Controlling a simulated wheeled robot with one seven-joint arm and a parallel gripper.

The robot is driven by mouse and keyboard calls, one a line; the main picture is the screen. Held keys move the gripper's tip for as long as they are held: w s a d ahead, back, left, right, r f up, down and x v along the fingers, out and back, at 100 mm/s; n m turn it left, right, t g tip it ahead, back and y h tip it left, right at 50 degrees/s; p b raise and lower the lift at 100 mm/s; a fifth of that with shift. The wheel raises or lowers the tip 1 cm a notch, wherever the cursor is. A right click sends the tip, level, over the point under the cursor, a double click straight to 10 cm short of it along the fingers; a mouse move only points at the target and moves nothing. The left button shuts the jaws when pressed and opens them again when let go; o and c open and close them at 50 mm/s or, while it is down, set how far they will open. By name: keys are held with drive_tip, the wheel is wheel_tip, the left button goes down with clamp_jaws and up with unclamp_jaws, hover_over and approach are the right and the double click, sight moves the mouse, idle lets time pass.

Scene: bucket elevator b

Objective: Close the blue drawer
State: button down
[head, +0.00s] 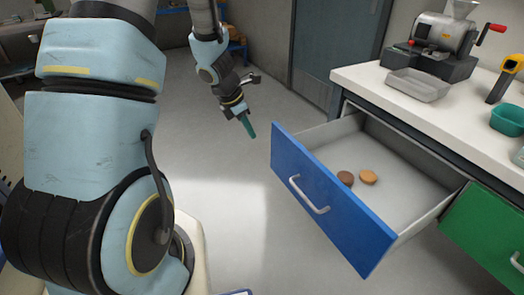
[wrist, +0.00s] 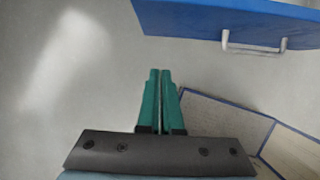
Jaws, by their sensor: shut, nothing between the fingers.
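The blue drawer (head: 327,196) is pulled well out of the white-topped counter in the head view. Its front carries a silver bar handle (head: 308,196). Two small round items, one dark brown (head: 345,178) and one tan (head: 368,177), lie inside it. My gripper (head: 248,128) is to the left of the drawer front, apart from it, with its green fingers pointing down. In the wrist view the green fingers (wrist: 160,95) are together and empty. The drawer front (wrist: 190,18) and its handle (wrist: 253,45) show at the upper right there.
A green drawer (head: 490,235) is at the right, below the counter (head: 370,85). A grinder (head: 445,38), a clear tray (head: 415,84) and a green container (head: 508,118) stand on the counter. A blue-edged box (wrist: 225,120) shows in the wrist view. Open floor lies left of the drawer.

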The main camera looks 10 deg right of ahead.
drive_tip(key=w+d+f, duration=0.2)
drive_tip(key=d+f, duration=0.5)
drive_tip(key=f, duration=0.2)
drive_tip(key=shift+d+f, duration=0.25)
